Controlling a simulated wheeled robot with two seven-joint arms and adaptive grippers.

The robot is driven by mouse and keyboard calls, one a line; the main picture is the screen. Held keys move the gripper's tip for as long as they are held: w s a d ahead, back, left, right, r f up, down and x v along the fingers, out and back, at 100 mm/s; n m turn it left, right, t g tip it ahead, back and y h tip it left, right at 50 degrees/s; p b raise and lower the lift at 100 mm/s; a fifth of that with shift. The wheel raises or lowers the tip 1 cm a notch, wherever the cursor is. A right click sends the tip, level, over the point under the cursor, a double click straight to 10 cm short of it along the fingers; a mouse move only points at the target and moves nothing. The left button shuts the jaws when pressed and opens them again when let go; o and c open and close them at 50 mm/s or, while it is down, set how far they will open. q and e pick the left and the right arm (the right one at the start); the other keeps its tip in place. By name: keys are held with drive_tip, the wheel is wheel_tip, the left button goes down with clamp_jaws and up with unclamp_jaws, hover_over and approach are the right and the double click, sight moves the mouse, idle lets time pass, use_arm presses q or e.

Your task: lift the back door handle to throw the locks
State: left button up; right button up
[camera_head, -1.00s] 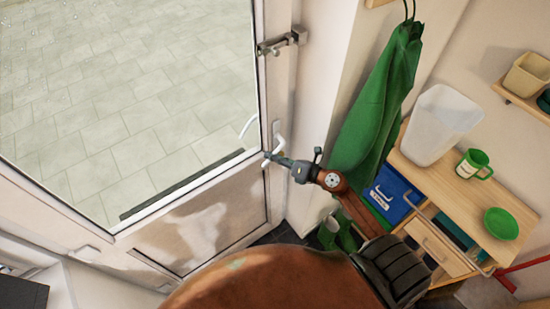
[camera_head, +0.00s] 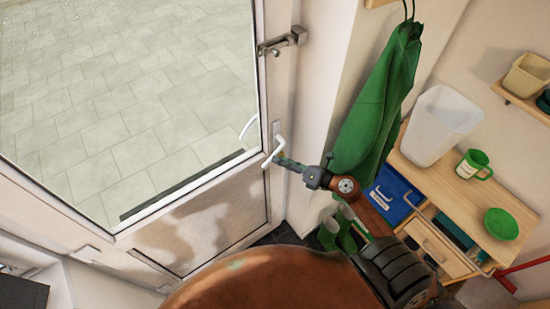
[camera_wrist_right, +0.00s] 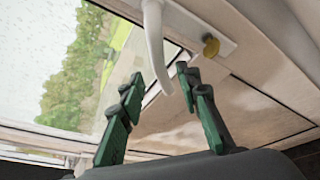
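The white door handle (camera_head: 276,150) is on the right stile of the glazed back door (camera_head: 190,220). Its lever slants down from its plate. In the right wrist view the lever (camera_wrist_right: 155,40) hangs down, its free end in line with the gap between my fingertips. My right gripper (camera_head: 281,159) is just right of the lever's lower end in the head view. Its green fingers (camera_wrist_right: 160,80) are spread open in the wrist view, with nothing gripped. Whether a finger touches the lever I cannot tell. My left gripper is not in view.
A metal latch (camera_head: 282,43) sits higher on the door edge. A yellowish knob (camera_wrist_right: 211,46) is beside the lever. A green apron (camera_head: 380,100) hangs right of the door. A wooden unit (camera_head: 465,195) holds a white bin (camera_head: 440,122), green mug (camera_head: 474,165) and green bowl (camera_head: 501,223).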

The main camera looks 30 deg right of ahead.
drive_tip(key=shift+v, duration=1.4)
drive_tip(key=shift+f, duration=0.1)
